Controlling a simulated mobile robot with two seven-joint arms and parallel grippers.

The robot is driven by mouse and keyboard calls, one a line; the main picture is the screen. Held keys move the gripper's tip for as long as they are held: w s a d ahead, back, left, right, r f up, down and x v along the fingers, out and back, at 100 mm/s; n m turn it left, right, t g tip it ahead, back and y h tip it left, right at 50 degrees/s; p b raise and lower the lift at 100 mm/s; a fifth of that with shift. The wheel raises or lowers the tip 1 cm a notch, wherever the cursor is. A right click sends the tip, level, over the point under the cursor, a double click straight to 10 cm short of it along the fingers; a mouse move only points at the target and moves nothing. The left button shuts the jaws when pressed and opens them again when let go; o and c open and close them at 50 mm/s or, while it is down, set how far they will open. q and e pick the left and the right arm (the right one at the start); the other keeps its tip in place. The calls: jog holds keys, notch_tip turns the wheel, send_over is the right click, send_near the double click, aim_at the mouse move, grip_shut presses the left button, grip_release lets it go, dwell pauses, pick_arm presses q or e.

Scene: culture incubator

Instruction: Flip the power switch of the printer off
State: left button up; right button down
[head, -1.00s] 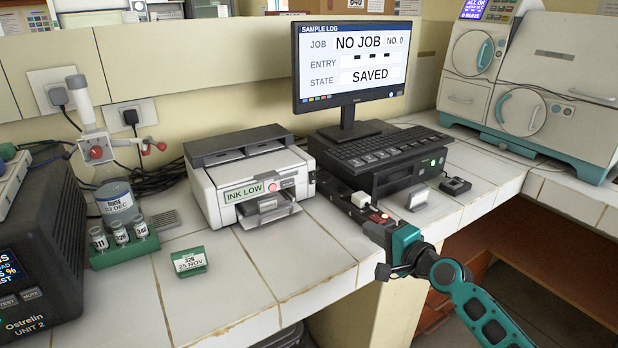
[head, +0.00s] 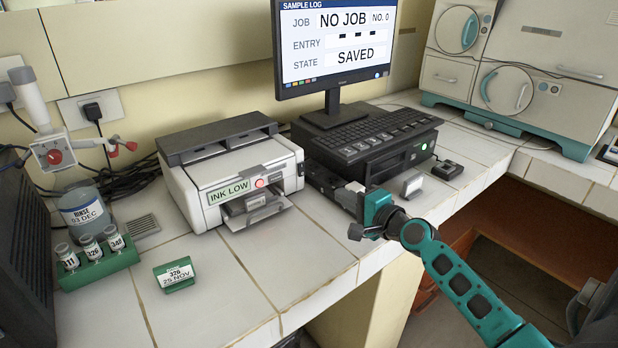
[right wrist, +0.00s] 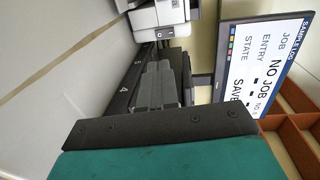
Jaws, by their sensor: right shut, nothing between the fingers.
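The white and grey printer (head: 235,172) stands on the tiled counter, with an INK LOW label and a round red light or button (head: 260,182) on its front. My right gripper (head: 368,206) is at that near end and hides the part where a red switch showed earlier. It is shut and empty; contact cannot be told. The printer (right wrist: 165,12) also shows at the top of the right wrist view, beyond my shut fingers (right wrist: 164,84). My left gripper is out of view.
A monitor (head: 335,50) and a keyboard (head: 370,133) on a dark computer unit stand behind the gripper. A small stand (head: 411,185) is close to its right. A green card holder (head: 175,274) and vial rack (head: 100,266) stand at left.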

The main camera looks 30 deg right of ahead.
aim_at(301, 171)
pick_arm(q)
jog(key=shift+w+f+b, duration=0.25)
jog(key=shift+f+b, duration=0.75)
jog(key=shift+b, duration=0.1)
pick_arm(e)
jog(key=w, duration=0.4)
jog(key=w+f, duration=0.1)
jog(key=w, duration=0.4)
jog(key=w+a, duration=0.1)
jog(key=w, duration=0.3)
jog(key=shift+w+f, duration=0.15)
jog(key=shift+f, duration=0.15)
jog(key=f+t+b, duration=0.1)
jog(key=b, duration=0.4)
jog(key=shift+w, duration=0.15)
jog(key=shift+r+b, duration=0.15)
jog(key=shift+b, duration=1.1)
jog(key=shift+w+r+t+b, duration=0.1)
jog(key=shift+r+t+b, duration=0.3)
jog(key=shift+t+b, duration=0.1)
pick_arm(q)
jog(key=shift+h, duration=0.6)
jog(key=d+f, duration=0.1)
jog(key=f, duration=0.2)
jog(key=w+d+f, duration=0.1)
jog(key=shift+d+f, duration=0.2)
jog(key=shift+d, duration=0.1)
